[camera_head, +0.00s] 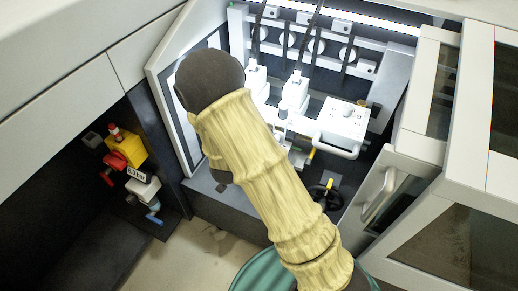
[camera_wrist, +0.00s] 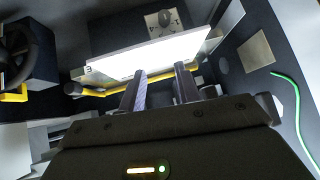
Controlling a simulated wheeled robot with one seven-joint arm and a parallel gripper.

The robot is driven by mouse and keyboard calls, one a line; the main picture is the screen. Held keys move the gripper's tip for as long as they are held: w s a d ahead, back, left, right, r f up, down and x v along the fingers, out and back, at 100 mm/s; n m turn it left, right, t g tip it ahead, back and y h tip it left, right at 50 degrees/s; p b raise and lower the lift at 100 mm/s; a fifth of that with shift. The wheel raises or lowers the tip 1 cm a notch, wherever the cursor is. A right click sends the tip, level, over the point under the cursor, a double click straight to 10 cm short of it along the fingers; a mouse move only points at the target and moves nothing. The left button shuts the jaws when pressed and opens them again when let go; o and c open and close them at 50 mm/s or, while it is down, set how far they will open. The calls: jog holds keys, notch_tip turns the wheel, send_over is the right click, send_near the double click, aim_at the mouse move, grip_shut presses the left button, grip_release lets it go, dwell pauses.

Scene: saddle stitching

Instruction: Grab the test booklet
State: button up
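A bright white flat piece (camera_wrist: 150,54), which looks like the test booklet, lies in the wrist view just beyond my fingertips. Its glare hides any print or fold. My gripper (camera_wrist: 160,72) has its two dark fingers apart, with a clear gap between them. The fingertips reach the near edge of the white piece; I cannot tell whether they touch it. Nothing is visibly clamped. In the head view my sleeved arm reaches into the machine, and both the gripper and the booklet are hidden.
A yellow bar (camera_wrist: 105,92) runs along the white piece's near edge. A black handwheel (camera_wrist: 17,55) is at the left. A green cable (camera_wrist: 296,115) is at the right. In the head view, a machine door with a handle (camera_head: 379,197) stands open and a white unit (camera_head: 342,121) sits inside.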

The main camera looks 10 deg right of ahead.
jog(key=s+d+r+n+g+y, duration=0.1)
jog(key=s+d+r+n+g, duration=0.1)
jog(key=s+r, duration=0.5)
jog(key=s+d+r+n+g+y, duration=0.2)
jog(key=s+d+r+n+g, duration=0.1)
jog(key=s+d+r, duration=0.4)
jog(key=s+r+n, duration=0.1)
jog(key=s, duration=0.2)
jog(key=shift+s+d+r+g+y, duration=0.15)
jog(key=shift+s+d+g+y, duration=0.1)
jog(key=shift+g+y, duration=0.05)
jog(key=shift+w, duration=0.15)
